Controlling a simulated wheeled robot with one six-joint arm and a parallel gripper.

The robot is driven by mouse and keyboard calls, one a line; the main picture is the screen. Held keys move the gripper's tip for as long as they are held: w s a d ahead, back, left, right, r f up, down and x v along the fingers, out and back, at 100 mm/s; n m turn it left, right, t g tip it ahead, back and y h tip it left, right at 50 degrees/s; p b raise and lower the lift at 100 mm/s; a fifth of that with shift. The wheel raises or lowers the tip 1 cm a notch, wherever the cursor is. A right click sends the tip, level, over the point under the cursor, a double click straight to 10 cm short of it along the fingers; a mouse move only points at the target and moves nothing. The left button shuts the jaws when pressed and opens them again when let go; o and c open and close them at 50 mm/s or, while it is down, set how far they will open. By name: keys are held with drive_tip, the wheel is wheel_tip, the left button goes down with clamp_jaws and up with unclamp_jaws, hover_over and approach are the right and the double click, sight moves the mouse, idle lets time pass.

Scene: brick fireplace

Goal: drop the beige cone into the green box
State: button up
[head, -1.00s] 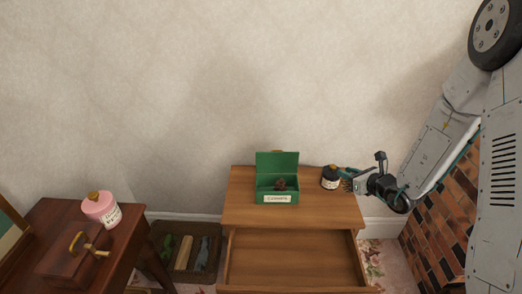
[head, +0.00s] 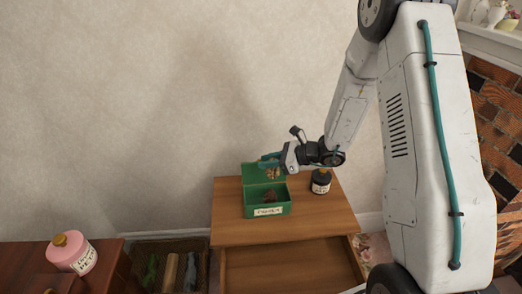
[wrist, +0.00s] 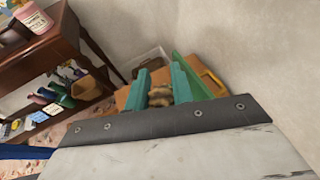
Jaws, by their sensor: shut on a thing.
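The green box (head: 267,211) stands on the wooden dresser top with its lid up and a label on its front. A dark reddish-brown thing (head: 268,195) lies inside it. My gripper (head: 269,163) is over the box, near the raised lid. It is shut on the beige cone (head: 273,173), which shows just below the fingers. In the wrist view the brownish cone (wrist: 160,95) sits between the two teal fingers. A green panel, probably the box's lid, shows in the wrist view just beyond the right finger; the box's inside is hidden there.
A dark jar (head: 321,182) stands on the dresser to the right of the box, below my arm. The dresser's top drawer (head: 290,268) is open. A pink jar (head: 73,253) stands on a dark table at left, with a basket (head: 168,268) on the floor between.

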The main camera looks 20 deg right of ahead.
sight(268, 173)
drive_tip(key=shift+w+f, duration=0.1)
drive_tip(key=shift+w, duration=0.1)
drive_tip(key=shift+d+f+g, duration=0.1)
drive_tip(key=shift+f+g, duration=0.15)
drive_tip(key=shift+g, duration=0.05)
drive_tip(key=shift+w+f, duration=0.1)
drive_tip(key=shift+f, duration=2.55)
drive_tip(key=o, duration=1)
drive_tip(key=shift+o, duration=0.2)
drive_tip(key=v, duration=0.7)
drive_tip(key=shift+s+d, duration=0.2)
drive_tip(key=shift+s, duration=0.05)
drive_tip(key=shift+r, duration=0.1)
